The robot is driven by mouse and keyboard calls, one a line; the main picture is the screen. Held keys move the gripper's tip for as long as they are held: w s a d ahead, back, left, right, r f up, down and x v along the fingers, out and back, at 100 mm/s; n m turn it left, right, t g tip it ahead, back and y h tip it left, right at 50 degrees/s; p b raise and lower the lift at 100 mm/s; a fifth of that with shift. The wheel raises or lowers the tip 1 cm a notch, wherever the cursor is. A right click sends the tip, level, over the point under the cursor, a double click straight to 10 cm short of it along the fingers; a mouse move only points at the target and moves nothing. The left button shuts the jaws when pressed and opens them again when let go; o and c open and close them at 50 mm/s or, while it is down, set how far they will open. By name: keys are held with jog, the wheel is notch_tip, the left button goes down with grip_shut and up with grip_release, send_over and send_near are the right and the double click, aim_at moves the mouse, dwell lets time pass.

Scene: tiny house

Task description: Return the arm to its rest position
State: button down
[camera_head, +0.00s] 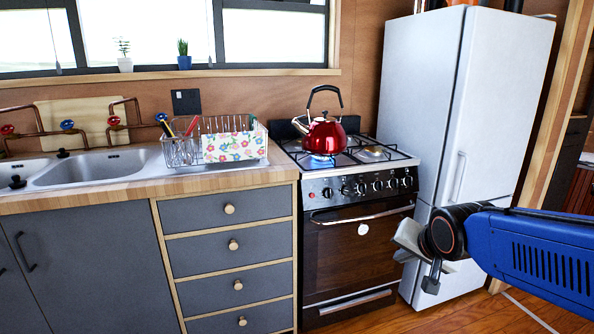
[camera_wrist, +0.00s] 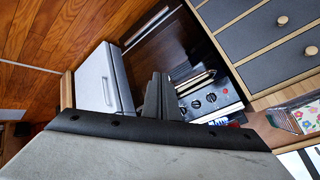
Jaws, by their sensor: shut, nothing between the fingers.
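My arm, blue with a black wrist joint, reaches in from the right edge of the head view. My gripper (camera_head: 432,278) hangs at its end, in front of the fridge's lower door and right of the oven, with nothing held. In the wrist view my gripper's dark fingers (camera_wrist: 158,82) are together and empty. The finger tips are small and partly hidden in the head view.
A red kettle (camera_head: 322,135) stands over a lit blue flame on the stove (camera_head: 360,190). The white fridge (camera_head: 425,100) is close behind my gripper. A dish rack (camera_head: 183,151) and sink (camera_head: 95,168) are left on the counter. Wooden floor (camera_head: 455,315) shows below my arm.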

jog(key=s+d+f+n+g, duration=0.2)
jog(key=s+n, duration=0.1)
jog(key=s, duration=0.7)
jog(key=s+d+f+n+g, duration=0.1)
jog(key=s+f+n+g, duration=0.1)
jog(key=s, duration=0.8)
jog(key=shift+d+f+n+h, duration=0.3)
jog(key=shift+d+f+n, duration=0.05)
jog(key=shift+n, duration=0.25)
